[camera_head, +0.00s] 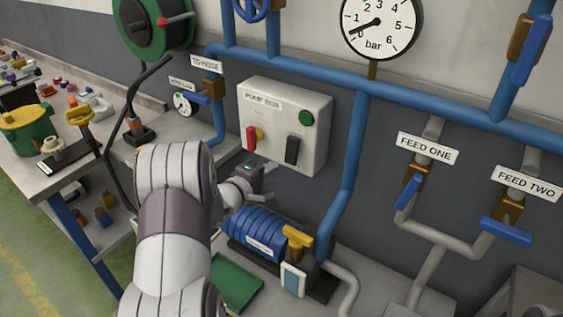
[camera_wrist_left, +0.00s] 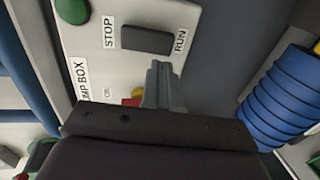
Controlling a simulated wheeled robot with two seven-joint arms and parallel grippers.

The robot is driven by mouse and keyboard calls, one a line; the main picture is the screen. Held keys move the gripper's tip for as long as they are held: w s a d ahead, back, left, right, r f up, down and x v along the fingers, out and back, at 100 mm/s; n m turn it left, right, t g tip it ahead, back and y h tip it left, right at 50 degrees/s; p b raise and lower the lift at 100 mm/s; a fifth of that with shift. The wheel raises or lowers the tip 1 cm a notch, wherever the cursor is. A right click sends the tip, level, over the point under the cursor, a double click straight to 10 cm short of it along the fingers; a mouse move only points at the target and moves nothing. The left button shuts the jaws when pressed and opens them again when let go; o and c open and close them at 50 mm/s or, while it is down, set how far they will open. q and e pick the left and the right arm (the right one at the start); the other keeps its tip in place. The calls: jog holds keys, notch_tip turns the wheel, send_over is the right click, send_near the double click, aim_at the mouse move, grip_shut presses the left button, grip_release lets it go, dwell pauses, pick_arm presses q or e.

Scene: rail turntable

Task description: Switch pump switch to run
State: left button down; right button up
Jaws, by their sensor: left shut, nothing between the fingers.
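The pump box (camera_head: 265,92) is a pale box on the wall, with its label at the top. Its black pump switch (camera_head: 292,150) is on the lower right. In the left wrist view the black switch (camera_wrist_left: 147,40) lies between the words STOP and RUN; I cannot tell which way it is set. My left gripper (camera_head: 268,168) is just below the box's lower edge, left of the switch. In the left wrist view its fingers (camera_wrist_left: 162,72) are shut and empty, pointing near the RUN end. I cannot tell whether they touch it. My right gripper is not in view.
A red handle (camera_head: 250,138) on a yellow mount and a green button (camera_head: 306,118) are also on the box. The blue pump (camera_head: 258,228) stands below my gripper. A blue pipe (camera_head: 347,180) runs down right of the box. A green tray (camera_head: 236,280) lies in front.

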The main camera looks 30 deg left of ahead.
aim_at(288, 158)
pick_arm(q)
jog(key=x, duration=0.5)
jog(key=shift+w+f, duration=0.1)
jog(key=shift+w, duration=0.3)
